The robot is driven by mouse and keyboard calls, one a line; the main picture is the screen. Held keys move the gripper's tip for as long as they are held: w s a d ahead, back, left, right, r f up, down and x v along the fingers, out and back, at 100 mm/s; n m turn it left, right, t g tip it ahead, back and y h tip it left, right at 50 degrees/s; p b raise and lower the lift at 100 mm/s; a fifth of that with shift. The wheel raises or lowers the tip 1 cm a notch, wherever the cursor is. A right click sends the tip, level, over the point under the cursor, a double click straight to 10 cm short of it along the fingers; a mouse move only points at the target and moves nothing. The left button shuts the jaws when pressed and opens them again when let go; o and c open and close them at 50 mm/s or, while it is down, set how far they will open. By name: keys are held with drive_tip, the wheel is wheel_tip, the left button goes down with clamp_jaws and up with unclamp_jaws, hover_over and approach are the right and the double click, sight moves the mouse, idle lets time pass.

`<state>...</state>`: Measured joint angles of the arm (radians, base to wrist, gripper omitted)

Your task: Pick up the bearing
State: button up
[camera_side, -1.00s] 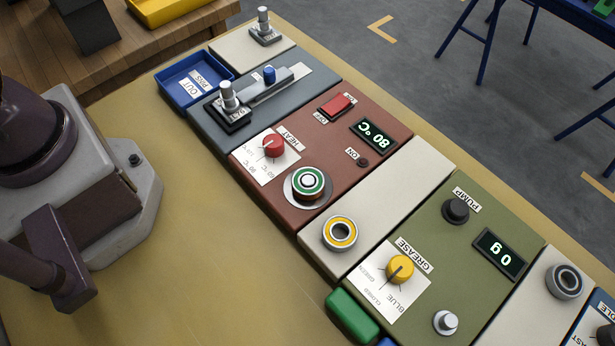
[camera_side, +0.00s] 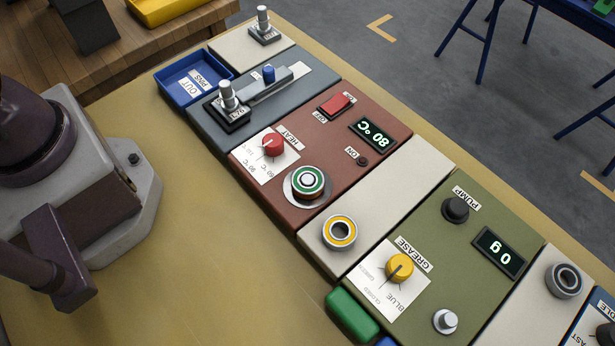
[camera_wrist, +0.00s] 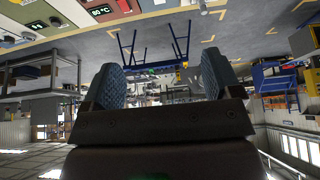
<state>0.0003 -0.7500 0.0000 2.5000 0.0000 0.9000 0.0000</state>
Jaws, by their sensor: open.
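Three ring-shaped bearings show in the side view. One with a yellow face (camera_side: 340,233) lies flat on a cream panel. One with a green face (camera_side: 309,181) sits on the round plate of the red-brown HEAT panel, around a pale centre piece. A grey one with a dark face (camera_side: 564,280) lies on the cream panel at the right. In the wrist view my gripper (camera_wrist: 160,66) is open, with nothing between its two blue-grey fingers. The gripper is outside the side view and is away from all the bearings.
The HEAT panel (camera_side: 382,113) reads 80 °C. The olive GREASE panel (camera_side: 460,285) has a yellow knob, a black PUMP knob and a display reading 0 g. A blue OUT PINS tray (camera_side: 170,79) stands at the far left.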

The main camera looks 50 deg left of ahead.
drive_tip(key=w+d+f+m+g, duration=0.4)
drive_tip(key=w+d+f+m, duration=0.1)
drive_tip(key=d+f, duration=0.35)
drive_tip(key=m+g, duration=0.2)
drive_tip(key=m, duration=0.9)
hover_over(308, 179)
wheel_tip(308, 179, down, 10)
drive_tip(key=f, duration=0.7)
drive_tip(key=shift+w+a+f, duration=0.1)
drive_tip(key=shift+a+f, duration=0.05)
drive_tip(key=shift+a, duration=0.2)
drive_tip(key=shift+d+f, duration=0.15)
drive_tip(key=shift+f, duration=1.2)
drive_tip(key=shift+d+f, duration=0.15)
drive_tip(key=shift+f, duration=1.15)
drive_tip(key=c, duration=1.1)
